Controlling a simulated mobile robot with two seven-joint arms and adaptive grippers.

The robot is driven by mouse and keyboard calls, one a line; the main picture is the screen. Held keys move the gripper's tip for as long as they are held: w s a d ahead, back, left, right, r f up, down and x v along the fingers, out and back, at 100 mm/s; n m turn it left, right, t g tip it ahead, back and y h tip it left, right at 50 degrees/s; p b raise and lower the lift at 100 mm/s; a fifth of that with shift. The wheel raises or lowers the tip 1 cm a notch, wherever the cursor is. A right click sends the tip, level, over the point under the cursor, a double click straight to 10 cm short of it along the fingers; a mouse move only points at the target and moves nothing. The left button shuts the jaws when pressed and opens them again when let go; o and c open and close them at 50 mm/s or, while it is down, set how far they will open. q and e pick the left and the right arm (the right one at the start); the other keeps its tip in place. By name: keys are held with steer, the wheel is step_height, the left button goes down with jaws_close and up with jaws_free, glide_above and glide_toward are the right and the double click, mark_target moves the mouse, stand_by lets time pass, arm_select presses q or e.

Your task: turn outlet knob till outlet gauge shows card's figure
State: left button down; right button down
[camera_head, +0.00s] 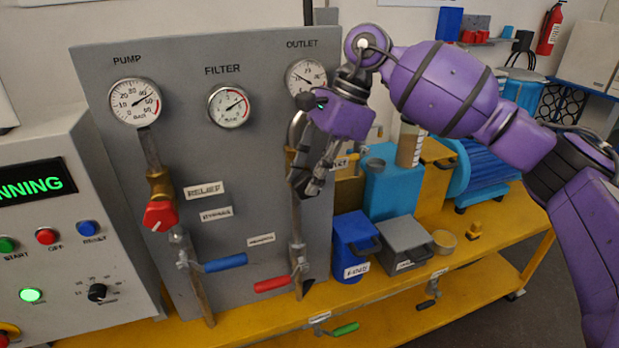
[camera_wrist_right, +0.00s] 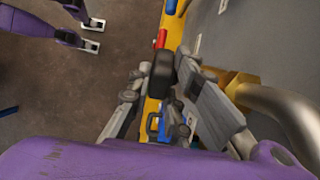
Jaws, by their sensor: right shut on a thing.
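The outlet gauge (camera_head: 305,77) is a white round dial under the OUTLET label on the grey panel. Its right edge is partly covered by my right wrist, and its figures are too small to read surely. My right gripper (camera_head: 306,182) points down in front of the outlet pipe, below the gauge. In the right wrist view its fingers are closed on both sides of a dark, rounded outlet knob (camera_wrist_right: 161,76). Brass fitting (camera_wrist_right: 238,82) shows beside the fingers.
The pump gauge (camera_head: 135,101) and filter gauge (camera_head: 229,105) are left on the panel. A red knob (camera_head: 160,215), blue lever (camera_head: 225,263) and red lever (camera_head: 272,285) stick out. Blue bin (camera_head: 355,248) and grey box (camera_head: 405,242) stand on the yellow bench right of the panel.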

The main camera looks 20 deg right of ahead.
steer(key=shift+d+f+y+b, duration=0.15)
steer(key=shift+y+b, duration=0.15)
steer(key=shift+y, duration=0.4)
steer(key=shift+r, duration=0.2)
steer(key=c, duration=1.9)
jaws_free()
steer(key=v, duration=1.2)
steer(key=shift+d, duration=0.15)
steer(key=shift+f, duration=0.1)
